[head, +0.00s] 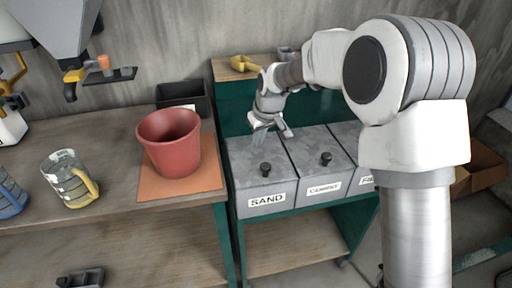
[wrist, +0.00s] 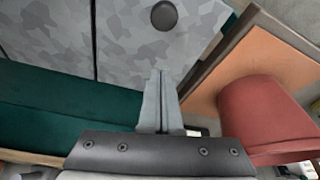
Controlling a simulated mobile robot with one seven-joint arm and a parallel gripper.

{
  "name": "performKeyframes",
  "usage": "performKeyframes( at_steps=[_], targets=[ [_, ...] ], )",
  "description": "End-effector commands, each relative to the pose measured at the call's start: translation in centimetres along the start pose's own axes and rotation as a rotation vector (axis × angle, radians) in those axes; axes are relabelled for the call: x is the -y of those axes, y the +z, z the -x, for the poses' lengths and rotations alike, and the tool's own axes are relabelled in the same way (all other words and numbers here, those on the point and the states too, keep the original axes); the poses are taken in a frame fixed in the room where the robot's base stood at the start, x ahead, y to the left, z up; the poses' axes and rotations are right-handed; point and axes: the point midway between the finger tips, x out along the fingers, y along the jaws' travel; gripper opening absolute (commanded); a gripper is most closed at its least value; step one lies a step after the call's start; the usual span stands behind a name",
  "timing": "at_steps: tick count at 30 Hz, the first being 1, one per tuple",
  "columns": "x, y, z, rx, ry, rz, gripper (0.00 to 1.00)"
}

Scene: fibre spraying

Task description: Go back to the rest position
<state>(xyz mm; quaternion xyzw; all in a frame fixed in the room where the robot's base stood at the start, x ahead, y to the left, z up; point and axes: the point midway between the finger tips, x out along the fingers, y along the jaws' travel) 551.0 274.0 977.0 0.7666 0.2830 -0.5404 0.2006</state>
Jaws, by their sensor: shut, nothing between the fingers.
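My gripper (head: 271,135) hangs over the back of the lidded grey bin labelled SAND (head: 262,180), beside its seam with the CEMENT bin (head: 318,163). In the wrist view my gripper (wrist: 160,78) has its two fingers together with nothing between them. Below it lie a mottled grey lid with a round dark knob (wrist: 164,16) and a dark green panel (wrist: 70,110). I cannot tell whether the fingertips touch the lid. My arm reaches in from the right in the head view.
A red bucket (head: 170,142) stands on an orange board (head: 207,178) left of the bins. A measuring jug (head: 68,178) and a black tray (head: 184,97) share that workbench. A yellow scoop (head: 240,63) lies on the shelf behind. A cardboard box (head: 483,168) is at right.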

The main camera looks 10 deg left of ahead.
Motion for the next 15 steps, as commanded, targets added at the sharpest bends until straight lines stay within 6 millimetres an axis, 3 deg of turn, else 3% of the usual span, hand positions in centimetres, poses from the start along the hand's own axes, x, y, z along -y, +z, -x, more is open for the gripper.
performKeyframes(
  at_steps=[1, 6, 15],
  targets=[
    [0.0, 0.0, 1.4, -0.002, 0.001, 0.0, 0.0],
    [0.0, 0.0, 4.2, 0.0, 0.0, 0.0, 0.0],
    [0.0, 0.1, 5.9, 0.001, 0.0, -0.001, 0.0]
  ],
)
